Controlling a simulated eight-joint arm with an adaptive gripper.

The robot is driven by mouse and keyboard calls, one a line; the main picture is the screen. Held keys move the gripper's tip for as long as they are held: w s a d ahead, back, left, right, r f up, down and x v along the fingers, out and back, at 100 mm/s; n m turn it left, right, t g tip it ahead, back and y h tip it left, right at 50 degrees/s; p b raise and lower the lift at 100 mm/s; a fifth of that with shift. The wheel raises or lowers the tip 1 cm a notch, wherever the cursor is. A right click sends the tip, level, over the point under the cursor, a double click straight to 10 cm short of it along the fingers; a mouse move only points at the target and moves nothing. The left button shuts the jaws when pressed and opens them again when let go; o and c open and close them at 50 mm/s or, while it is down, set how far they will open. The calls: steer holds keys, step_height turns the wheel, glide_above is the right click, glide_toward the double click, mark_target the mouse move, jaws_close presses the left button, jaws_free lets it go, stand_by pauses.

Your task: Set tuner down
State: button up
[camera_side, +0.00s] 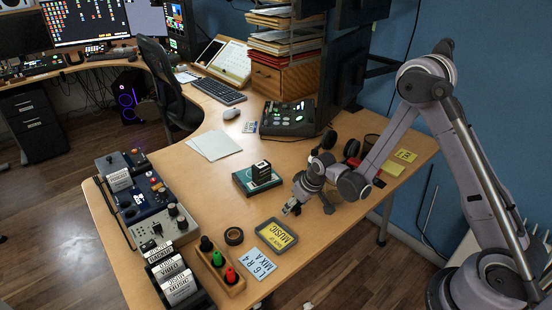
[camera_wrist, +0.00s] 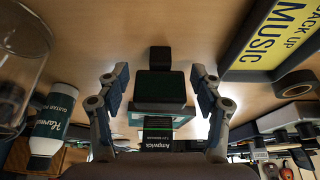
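I take a small dark block with a smaller black cube beyond it to be the tuner (camera_wrist: 160,88). In the wrist view it sits between the two fingers of my gripper (camera_wrist: 160,74). The fingertips stand apart, with narrow strips of tabletop showing on both sides of the block, so my gripper looks open around it. Whether the block rests on the wood cannot be told. In the side view my gripper (camera_side: 310,207) points down low over the desk (camera_side: 230,206), right of a teal case (camera_side: 243,187). The tuner cannot be made out clearly there.
A black box (camera_side: 261,170) stands on the teal case. The yellow MUSIC sign (camera_side: 277,238), a tape roll (camera_side: 234,236) and a knob rack (camera_side: 220,272) lie toward the front. A pedal unit (camera_side: 290,118) stands behind. A bottle (camera_wrist: 52,122) and a glass (camera_wrist: 22,55) are close left in the wrist view.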

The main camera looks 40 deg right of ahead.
steer(key=shift+r, duration=0.1)
steer(key=s+a+r+t, duration=0.1)
steer(key=s+r, duration=0.4)
steer(key=r, duration=0.5)
steer(key=s+r, duration=0.5)
steer(key=r, duration=0.4)
steer(key=s+a+r+t, duration=0.1)
steer(key=s+r, duration=0.3)
steer(key=s, duration=0.5)
steer(key=shift+s+a+r+t, duration=0.25)
steer(key=shift+s+r+t, duration=0.05)
steer(key=shift+s+r, duration=0.1)
